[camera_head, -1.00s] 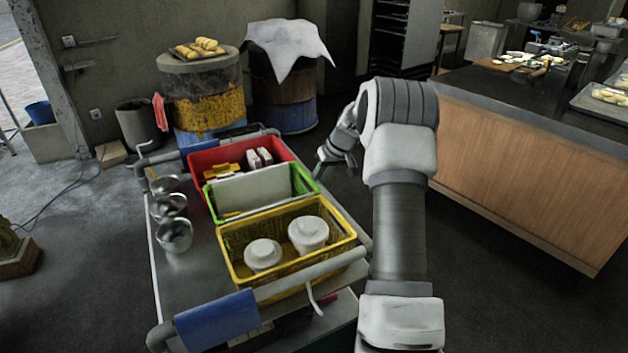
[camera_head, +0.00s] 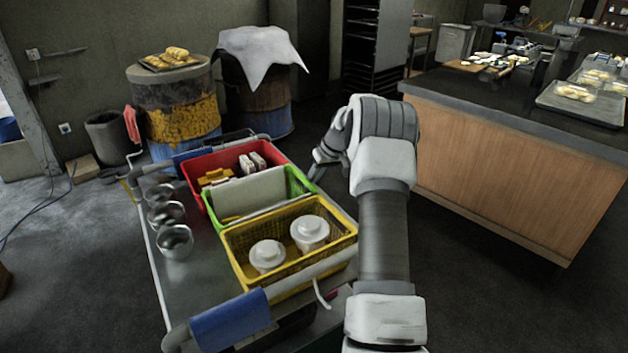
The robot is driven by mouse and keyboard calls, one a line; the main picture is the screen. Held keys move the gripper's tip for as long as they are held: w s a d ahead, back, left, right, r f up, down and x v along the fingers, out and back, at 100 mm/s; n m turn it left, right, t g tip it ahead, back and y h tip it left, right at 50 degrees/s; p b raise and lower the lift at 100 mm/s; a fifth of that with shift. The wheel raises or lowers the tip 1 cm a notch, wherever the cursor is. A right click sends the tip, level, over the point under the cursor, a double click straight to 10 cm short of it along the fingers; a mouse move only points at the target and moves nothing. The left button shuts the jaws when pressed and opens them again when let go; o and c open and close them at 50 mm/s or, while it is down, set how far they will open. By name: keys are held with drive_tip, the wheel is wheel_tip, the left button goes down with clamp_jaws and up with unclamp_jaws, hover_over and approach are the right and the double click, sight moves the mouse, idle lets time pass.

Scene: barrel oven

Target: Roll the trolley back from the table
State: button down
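The metal trolley (camera_head: 190,285) stands at the left centre, with a blue-gripped push bar (camera_head: 230,318) at its near end and another bar at its far end. It carries a red basket, a green basket and a yellow basket (camera_head: 345,242), plus three metal cups. The table (camera_head: 510,185), a dark-topped counter with a wooden front, stands to the right with floor between it and the trolley. My gripper (camera_head: 319,163) is beside the trolley's right side, near the green basket. My wrist partly hides it, and its finger gap and any contact are unclear.
Two drums (camera_head: 185,122) stand close beyond the trolley's far end, one topped with bread and one with a white cloth (camera_head: 262,52). A dark bin (camera_head: 108,135) is at the left wall. Floor is clear left of the trolley and before the counter.

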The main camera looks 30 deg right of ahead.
drive_tip(key=c, duration=0.7)
unclamp_jaws()
drive_tip(key=shift+a, duration=0.15)
drive_tip(key=p+v, duration=0.2)
drive_tip(key=v, duration=1.5)
drive_tip(key=shift+s+r, duration=0.1)
drive_tip(key=shift+r, duration=0.1)
